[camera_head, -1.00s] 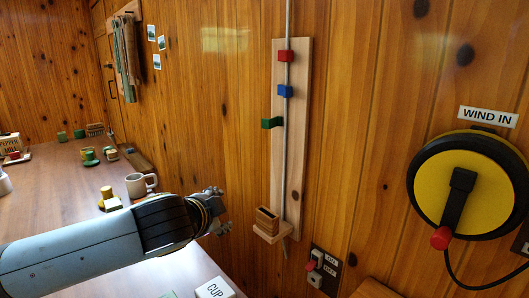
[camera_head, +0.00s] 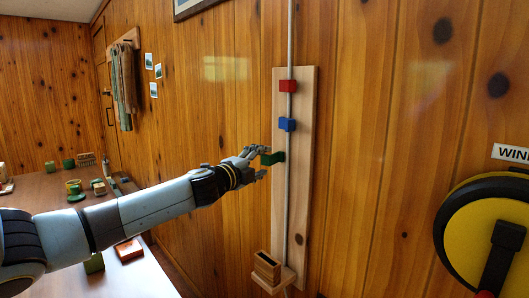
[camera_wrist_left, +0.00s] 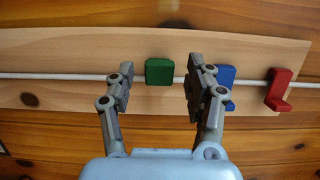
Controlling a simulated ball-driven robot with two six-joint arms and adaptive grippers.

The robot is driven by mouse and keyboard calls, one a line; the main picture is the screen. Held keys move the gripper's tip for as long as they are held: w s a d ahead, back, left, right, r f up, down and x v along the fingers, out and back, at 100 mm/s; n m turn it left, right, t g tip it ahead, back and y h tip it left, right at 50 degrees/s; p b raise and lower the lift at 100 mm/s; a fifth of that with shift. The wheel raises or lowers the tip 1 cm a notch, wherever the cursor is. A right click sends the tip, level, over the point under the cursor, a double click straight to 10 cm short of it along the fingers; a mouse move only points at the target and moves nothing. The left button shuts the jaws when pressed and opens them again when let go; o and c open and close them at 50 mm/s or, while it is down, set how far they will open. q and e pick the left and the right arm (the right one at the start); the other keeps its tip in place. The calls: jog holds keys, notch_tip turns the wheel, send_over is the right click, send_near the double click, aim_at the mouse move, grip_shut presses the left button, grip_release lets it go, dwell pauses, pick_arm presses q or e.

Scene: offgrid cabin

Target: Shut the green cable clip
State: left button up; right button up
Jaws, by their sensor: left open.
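The green cable clip (camera_head: 273,158) is on a pale wooden board (camera_head: 297,200) on the wall, beside a grey cable (camera_head: 289,60) that runs down the board. In the head view the clip sticks out to the left of the cable, swung open. My left gripper (camera_head: 255,163) is open at the clip's left side. In the left wrist view the green clip (camera_wrist_left: 159,72) shows between the two spread fingers (camera_wrist_left: 160,85), with a gap to each. Whether a finger touches it in depth, I cannot tell. My right gripper is not in view.
A blue clip (camera_head: 287,124) and a red clip (camera_head: 287,86) sit above the green one on the same cable. A small wooden box (camera_head: 267,266) stands on a ledge at the board's foot. A yellow and black reel (camera_head: 490,235) is on the wall at right.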

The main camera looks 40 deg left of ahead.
pick_arm(q)
jog(key=shift+w+a, duration=0.2)
jog(key=shift+w, duration=0.7)
jog(key=shift+w+f, duration=0.1)
jog(key=shift+w, duration=0.2)
jog(key=shift+c, duration=0.5)
grip_shut()
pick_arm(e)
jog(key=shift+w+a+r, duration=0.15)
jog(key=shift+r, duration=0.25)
